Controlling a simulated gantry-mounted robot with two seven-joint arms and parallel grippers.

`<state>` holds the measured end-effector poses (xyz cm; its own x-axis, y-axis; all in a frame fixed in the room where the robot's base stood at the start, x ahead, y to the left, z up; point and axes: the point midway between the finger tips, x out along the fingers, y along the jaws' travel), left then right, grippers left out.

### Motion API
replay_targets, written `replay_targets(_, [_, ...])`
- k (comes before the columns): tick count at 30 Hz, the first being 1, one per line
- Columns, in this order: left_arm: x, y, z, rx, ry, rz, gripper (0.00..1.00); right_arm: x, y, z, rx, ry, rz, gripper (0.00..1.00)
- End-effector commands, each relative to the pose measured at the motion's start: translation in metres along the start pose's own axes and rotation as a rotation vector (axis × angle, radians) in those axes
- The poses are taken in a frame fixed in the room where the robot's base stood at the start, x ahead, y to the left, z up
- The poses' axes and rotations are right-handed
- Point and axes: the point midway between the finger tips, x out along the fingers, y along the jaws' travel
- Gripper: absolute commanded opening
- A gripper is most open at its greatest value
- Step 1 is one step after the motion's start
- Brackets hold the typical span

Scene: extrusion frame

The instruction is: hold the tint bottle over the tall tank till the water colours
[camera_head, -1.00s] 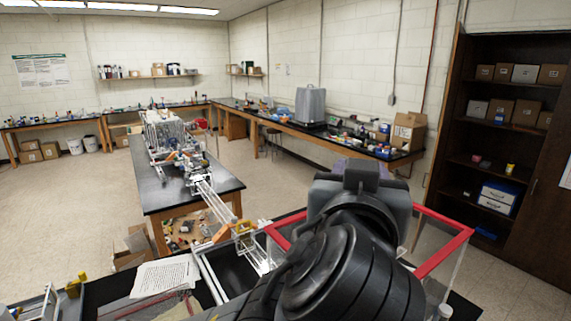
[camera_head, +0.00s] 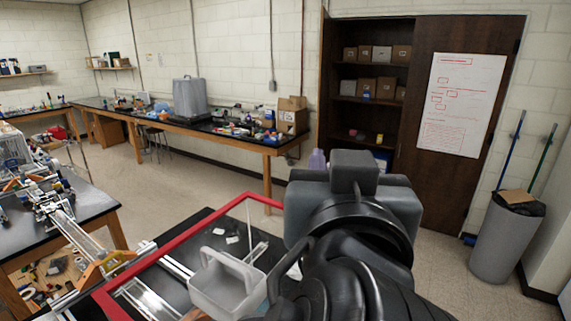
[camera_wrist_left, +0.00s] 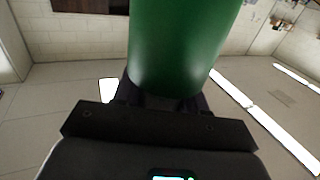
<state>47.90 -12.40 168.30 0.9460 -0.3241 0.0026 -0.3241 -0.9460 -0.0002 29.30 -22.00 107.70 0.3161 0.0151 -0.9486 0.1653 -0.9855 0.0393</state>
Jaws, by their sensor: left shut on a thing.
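My left arm reaches up the middle of the head view, and its wrist hides the fingers there. In the left wrist view my left gripper (camera_wrist_left: 160,100) is shut on a smooth green bottle (camera_wrist_left: 182,50), whose far end is cut off. A pale purple shape (camera_head: 316,160) shows just left of my wrist in the head view; I cannot tell whether it is held. A clear tank with a red rim (camera_head: 185,232) stands below and beside the arm, partly hidden by it. I cannot make out the water or its colour. My right gripper is out of view.
A whitish tub with a handle (camera_head: 224,290) is at the tank's near side. A bench with white rails (camera_head: 85,240) is at left. A long black bench (camera_head: 165,118) lines the back wall. A grey bin (camera_head: 505,240) stands far right. Open floor lies between.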

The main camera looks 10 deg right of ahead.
Motion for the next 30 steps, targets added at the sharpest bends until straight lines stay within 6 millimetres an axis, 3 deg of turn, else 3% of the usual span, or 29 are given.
replay_targets(11, [0.006,-0.012,0.001,-0.002,-0.001,-0.001,0.0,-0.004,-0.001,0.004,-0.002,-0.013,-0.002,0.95])
replay_targets(30, [0.03,-0.067,0.011,-0.002,-0.002,-0.001,0.0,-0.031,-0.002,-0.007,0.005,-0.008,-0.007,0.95])
